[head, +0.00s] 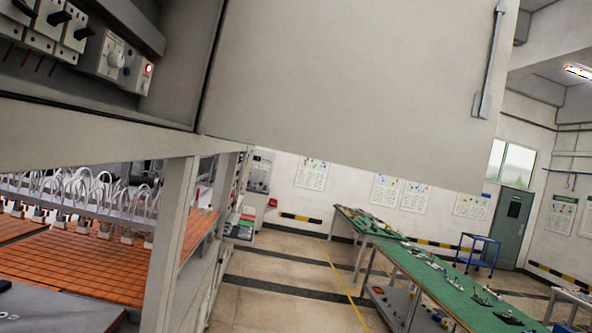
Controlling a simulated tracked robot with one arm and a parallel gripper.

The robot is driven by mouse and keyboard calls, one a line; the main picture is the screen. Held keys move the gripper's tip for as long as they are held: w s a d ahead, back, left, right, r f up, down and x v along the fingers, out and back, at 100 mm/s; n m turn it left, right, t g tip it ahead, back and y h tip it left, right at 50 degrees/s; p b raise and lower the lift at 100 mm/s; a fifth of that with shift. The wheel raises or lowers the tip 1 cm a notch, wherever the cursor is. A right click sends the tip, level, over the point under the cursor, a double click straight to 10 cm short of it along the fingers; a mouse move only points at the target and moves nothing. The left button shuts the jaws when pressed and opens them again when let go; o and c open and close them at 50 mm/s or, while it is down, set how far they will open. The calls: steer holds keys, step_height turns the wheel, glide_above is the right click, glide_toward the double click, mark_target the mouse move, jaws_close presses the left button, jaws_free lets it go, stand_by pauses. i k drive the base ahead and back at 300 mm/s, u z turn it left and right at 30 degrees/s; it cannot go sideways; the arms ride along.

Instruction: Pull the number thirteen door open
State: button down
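A large beige-grey cabinet door (345,85) fills the upper middle of the head view. It stands swung out from the cabinet (95,140), whose inside shows at the upper left. A long metal bar handle (488,68) runs up the door near its right edge. No number is readable on the door, so I cannot tell if it is number thirteen. Inside the cabinet are several breakers (45,27), and a white box with a knob and a red lit button (125,62). My gripper is not in view, and nothing shows touching the handle.
Below the cabinet, orange slatted panels (85,262) with pale curved tubes lie behind a beige post (172,240). Green-topped benches (445,280) with small parts stand at the lower right. A blue cart (478,250) and a green door (512,225) are farther back. Tiled floor between is clear.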

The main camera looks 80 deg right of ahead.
mark_target(394, 88)
steer(key=z, duration=0.05)
steer(key=k, duration=0.95)
steer(key=z, duration=1.4)
steer(key=i, duration=1)
